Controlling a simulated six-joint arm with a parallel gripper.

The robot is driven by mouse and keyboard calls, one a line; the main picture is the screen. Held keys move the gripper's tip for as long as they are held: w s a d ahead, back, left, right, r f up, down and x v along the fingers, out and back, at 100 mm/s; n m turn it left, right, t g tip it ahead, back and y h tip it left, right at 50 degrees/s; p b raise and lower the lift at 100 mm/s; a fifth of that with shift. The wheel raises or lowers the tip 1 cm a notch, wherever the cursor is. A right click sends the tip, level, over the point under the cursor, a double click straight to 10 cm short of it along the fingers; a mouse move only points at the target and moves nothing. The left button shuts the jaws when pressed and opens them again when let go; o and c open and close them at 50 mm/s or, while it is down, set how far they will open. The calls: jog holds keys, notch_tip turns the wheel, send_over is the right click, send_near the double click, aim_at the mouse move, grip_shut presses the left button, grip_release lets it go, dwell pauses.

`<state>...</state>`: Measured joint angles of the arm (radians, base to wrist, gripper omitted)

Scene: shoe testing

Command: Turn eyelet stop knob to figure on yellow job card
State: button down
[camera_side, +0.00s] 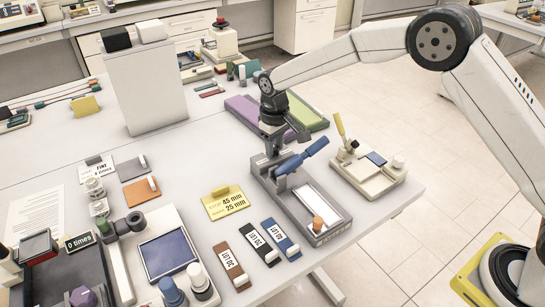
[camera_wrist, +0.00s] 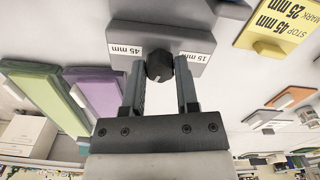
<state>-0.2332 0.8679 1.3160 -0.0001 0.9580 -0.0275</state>
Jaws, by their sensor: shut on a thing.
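The yellow job card (camera_side: 225,202) lies on the table left of the grey eyelet press and reads STOP 45 mm, MARK 25 mm. It also shows at the top right of the wrist view (camera_wrist: 272,22). The press (camera_side: 330,215) has a blue lever (camera_side: 303,156). My gripper (camera_side: 272,146) points down at the rear of the press. In the wrist view my gripper (camera_wrist: 160,72) is shut on the dark faceted stop knob (camera_wrist: 159,64). A 45 mm label is left of the knob and a 15 mm label right. I cannot tell where the knob points.
Purple and green trays (camera_side: 258,115) lie behind. A tall white box (camera_side: 145,85) stands back left.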

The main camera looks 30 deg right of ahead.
aim_at(275, 147)
jog(key=m, duration=0.7)
jog(key=shift+r, duration=0.1)
jog(key=m, duration=0.7)
jog(key=shift+w, duration=0.1)
dwell(0.3)
jog(key=shift+c, duration=1.8)
grip_release()
jog(key=shift+r, duration=3.85)
